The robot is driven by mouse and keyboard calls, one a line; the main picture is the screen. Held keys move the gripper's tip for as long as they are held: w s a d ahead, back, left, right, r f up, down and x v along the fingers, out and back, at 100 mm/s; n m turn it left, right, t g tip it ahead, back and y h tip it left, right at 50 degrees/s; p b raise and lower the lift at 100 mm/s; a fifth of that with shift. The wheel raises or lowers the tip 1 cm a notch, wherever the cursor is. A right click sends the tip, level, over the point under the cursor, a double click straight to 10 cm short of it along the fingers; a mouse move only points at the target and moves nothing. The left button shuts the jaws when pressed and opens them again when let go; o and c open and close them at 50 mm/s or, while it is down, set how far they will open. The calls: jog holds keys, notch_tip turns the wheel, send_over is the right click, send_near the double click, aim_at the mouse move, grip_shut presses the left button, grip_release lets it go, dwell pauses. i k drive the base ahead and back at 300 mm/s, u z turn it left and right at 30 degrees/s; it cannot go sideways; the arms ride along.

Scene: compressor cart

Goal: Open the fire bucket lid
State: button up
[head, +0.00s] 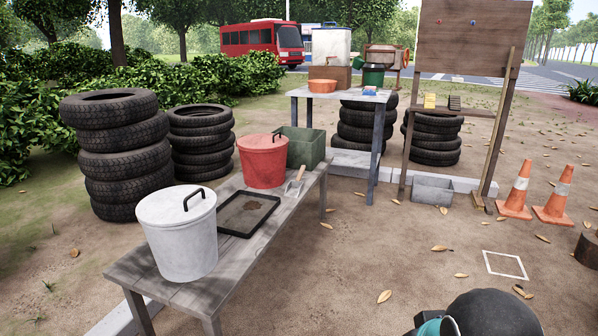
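A red bucket (264,169), which looks like the fire bucket, stands upright on the low wooden bench (195,290). Its red lid (258,142) lies flat on top, closed, with a dark arched handle (279,137) at the right side. A white bucket (181,242) with a closed white lid and a similar dark handle stands nearer on the same bench. My gripper is not in view. A dark rounded shape with a teal part at the bottom right may be part of my arm.
A black tray (247,214) lies between the buckets. A trowel (295,182) and a green box (303,148) sit beside the red bucket. Tyre stacks (122,160) stand behind the bench. Open dirt ground lies to the right, with traffic cones (517,188) farther off.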

aim_at(263, 141)
jog(key=i, duration=3.25)
jog(key=u, duration=1.7)
